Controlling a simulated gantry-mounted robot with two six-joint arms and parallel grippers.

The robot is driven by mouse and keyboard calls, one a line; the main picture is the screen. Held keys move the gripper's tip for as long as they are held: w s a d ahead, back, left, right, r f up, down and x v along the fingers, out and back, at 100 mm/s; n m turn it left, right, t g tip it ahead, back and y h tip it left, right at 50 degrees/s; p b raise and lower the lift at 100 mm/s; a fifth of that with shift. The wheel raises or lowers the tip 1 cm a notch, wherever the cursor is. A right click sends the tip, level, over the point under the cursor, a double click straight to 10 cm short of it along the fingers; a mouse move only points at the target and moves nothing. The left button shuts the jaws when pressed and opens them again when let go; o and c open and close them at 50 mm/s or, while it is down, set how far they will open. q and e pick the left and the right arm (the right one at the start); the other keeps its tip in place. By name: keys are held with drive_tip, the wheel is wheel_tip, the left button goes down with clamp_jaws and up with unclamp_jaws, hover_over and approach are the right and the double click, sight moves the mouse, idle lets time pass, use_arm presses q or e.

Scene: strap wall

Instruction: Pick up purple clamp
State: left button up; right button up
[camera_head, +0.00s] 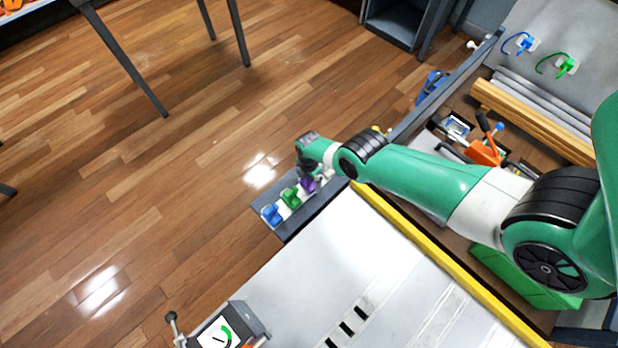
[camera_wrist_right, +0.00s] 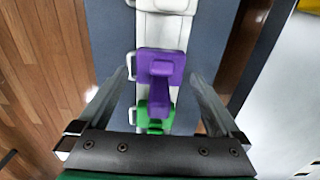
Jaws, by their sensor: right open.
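The purple clamp (camera_head: 309,185) sits on a narrow dark ledge in the head view, at the end of a row with a green clamp (camera_head: 291,198) and a blue clamp (camera_head: 272,214). My right gripper (camera_head: 305,168) is over the purple clamp and partly hides it. In the right wrist view, the purple clamp (camera_wrist_right: 160,68) lies between the two spread fingers of my right gripper (camera_wrist_right: 159,76), with gaps on both sides. The green clamp (camera_wrist_right: 155,117) shows behind it, partly covered by the gripper body. My left gripper is not in view.
The dark ledge (camera_head: 296,225) juts out over the wooden floor beside a white table (camera_head: 330,260) with a yellow edge strip (camera_head: 440,260). A blue strap piece (camera_head: 525,43) and a green one (camera_head: 566,66) are on the grey panel at upper right. An orange tool (camera_head: 485,152) lies behind my right arm.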

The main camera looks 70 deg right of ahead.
drive_tip(key=shift+f+b, duration=0.3)
drive_tip(key=shift+f, duration=0.6)
drive_tip(key=shift+r, duration=0.15)
drive_tip(key=shift+c, duration=0.2)
drive_tip(key=c, duration=1.1)
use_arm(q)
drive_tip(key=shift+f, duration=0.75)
use_arm(e)
drive_tip(key=shift+o, duration=0.2)
use_arm(q)
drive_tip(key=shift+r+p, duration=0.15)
drive_tip(key=shift+p, duration=0.15)
use_arm(e)
drive_tip(key=shift+r, duration=0.15)
wheel_tip(320, 180, up, 4)
drive_tip(key=p, duration=0.4)
drive_tip(key=shift+s+a+r+p, duration=0.1)
drive_tip(key=shift+s+p, duration=0.05)
drive_tip(key=shift+p, duration=0.15)
use_arm(q)
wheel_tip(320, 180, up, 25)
drive_tip(key=p, duration=2)
use_arm(e)
drive_tip(key=s+a+r, duration=0.7)
drive_tip(key=s+r, duration=0.1)
drive_tip(key=s, duration=0.3)
drive_tip(key=shift+s+r, duration=0.25)
drive_tip(key=shift+s, duration=0.1)
